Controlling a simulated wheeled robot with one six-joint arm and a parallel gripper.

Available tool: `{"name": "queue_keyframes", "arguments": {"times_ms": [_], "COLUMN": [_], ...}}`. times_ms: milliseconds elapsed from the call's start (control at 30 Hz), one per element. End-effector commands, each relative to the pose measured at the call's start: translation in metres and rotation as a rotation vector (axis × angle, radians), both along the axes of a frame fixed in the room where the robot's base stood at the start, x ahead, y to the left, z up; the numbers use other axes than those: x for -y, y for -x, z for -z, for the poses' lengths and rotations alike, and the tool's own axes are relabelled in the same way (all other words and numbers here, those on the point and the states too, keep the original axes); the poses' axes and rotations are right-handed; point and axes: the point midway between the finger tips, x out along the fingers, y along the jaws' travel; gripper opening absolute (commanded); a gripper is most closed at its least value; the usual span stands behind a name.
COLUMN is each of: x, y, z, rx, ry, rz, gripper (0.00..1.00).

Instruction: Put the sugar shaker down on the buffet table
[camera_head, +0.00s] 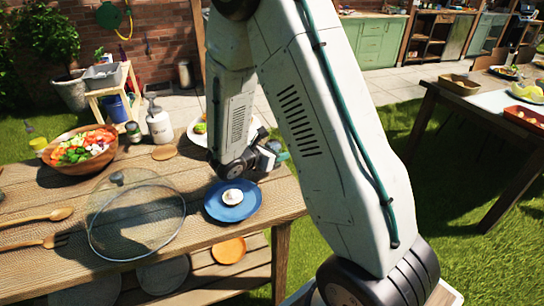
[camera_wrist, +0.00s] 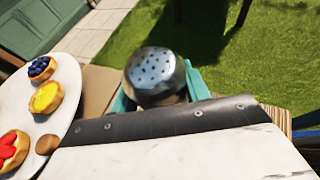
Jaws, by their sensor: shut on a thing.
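The sugar shaker (camera_wrist: 155,75) shows its rounded, perforated metal top in the wrist view. My gripper (camera_wrist: 160,92) is shut on it, with a teal finger on each side. The shaker's lower part is hidden. In the head view my gripper (camera_head: 270,153) is over the right end of the near wooden table (camera_head: 215,245), behind the blue plate; the shaker is mostly hidden there. I cannot tell whether its base touches the table. A second, dark table (camera_head: 455,115) stands at the right with food on it. The frames do not show which table is the buffet table.
A blue plate (camera_head: 245,210) holds a small white-topped item in front of my gripper. A white plate (camera_wrist: 70,85) with several tarts is left of the shaker. A glass lid (camera_head: 135,215), salad bowl (camera_head: 60,160) and white bottle (camera_head: 160,125) stand further left. Lawn lies beyond the table edge.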

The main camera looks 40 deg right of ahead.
Motion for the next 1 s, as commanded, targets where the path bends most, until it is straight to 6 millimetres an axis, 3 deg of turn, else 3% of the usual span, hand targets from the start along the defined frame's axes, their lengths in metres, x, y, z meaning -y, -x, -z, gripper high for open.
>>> {"name": "queue_keyframes", "arguments": {"times_ms": [67, 200, 300, 700, 733, 767, 800, 1000], "x": [0.007, 0.008, 0.009, 0.009, 0.009, 0.009, 0.009, 0.009], "y": [-0.006, -0.004, -0.004, -0.004, -0.004, -0.004, -0.004, -0.004], "z": [0.002, 0.028, 0.035, 0.04, 0.039, 0.039, 0.039, 0.039], "rx": [0.001, -0.004, -0.002, -0.001, 0.0, 0.0, 0.0, 0.0], "ry": [0.0, 0.0, 0.0, 0.0, 0.0, 0.0, 0.0, 0.0], "rz": [0.001, 0.003, 0.005, 0.005, 0.004, 0.004, 0.004, 0.005], "gripper": [0.2, 0.2, 0.2, 0.2, 0.55, 0.63, 0.68, 0.68]}}
